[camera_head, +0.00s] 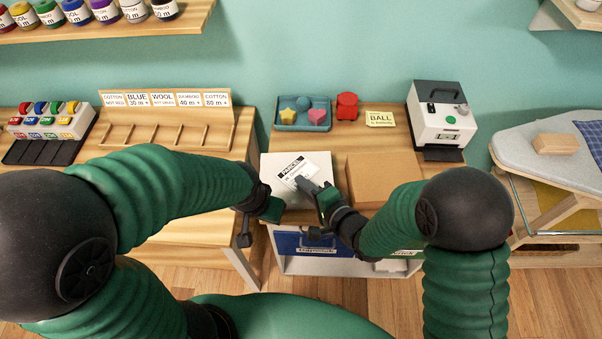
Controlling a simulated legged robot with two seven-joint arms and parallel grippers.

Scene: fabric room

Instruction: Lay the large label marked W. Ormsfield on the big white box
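The white box (270,166) stands on the middle table, left of a brown box. A large white label (291,168) with a black header is over its top, slightly turned. Its header seems to read "PARCEL"; the name on it is too small to read. My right gripper (304,181) is at the label, its dark fingertips covering the label's lower middle. Whether it grips the label or only touches it, and whether the label lies flat, I cannot tell. My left gripper (272,208) is at the box's front left corner; its fingers are hard to make out.
The brown box (378,178) stands close on the right. Behind are a blue tray (286,126) with shapes, a red object (347,106), a yellow "BALL" note (380,119) and a label printer (441,121). A wooden rack (166,135) stands on the left table.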

